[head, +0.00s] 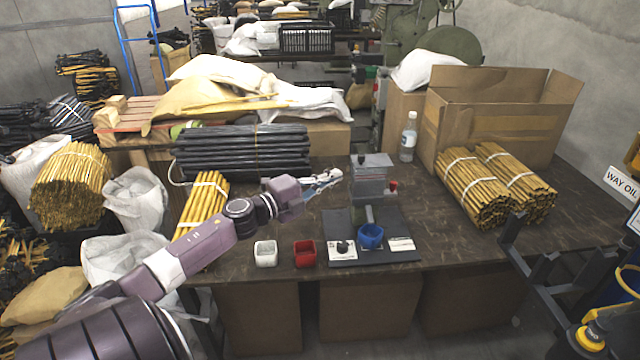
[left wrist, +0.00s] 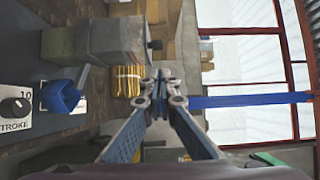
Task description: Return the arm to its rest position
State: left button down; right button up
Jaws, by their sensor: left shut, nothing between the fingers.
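My left gripper (head: 327,179) is shut and empty. In the head view it is held above the table, just left of the grey press (head: 371,178). My left arm reaches in from the lower left. In the left wrist view the closed fingertips (left wrist: 162,82) point away, with the press (left wrist: 112,47) at the upper left. My right gripper is not in view.
Black rods (head: 243,153) lie behind my gripper, and yellow rods (head: 203,205) lie behind my forearm.

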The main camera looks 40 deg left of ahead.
pick_arm(q)
jog(key=s, duration=0.3)
jog(key=shift+s+a, duration=0.3)
jog(key=shift+a, duration=0.05)
jog(key=shift+f, duration=0.15)
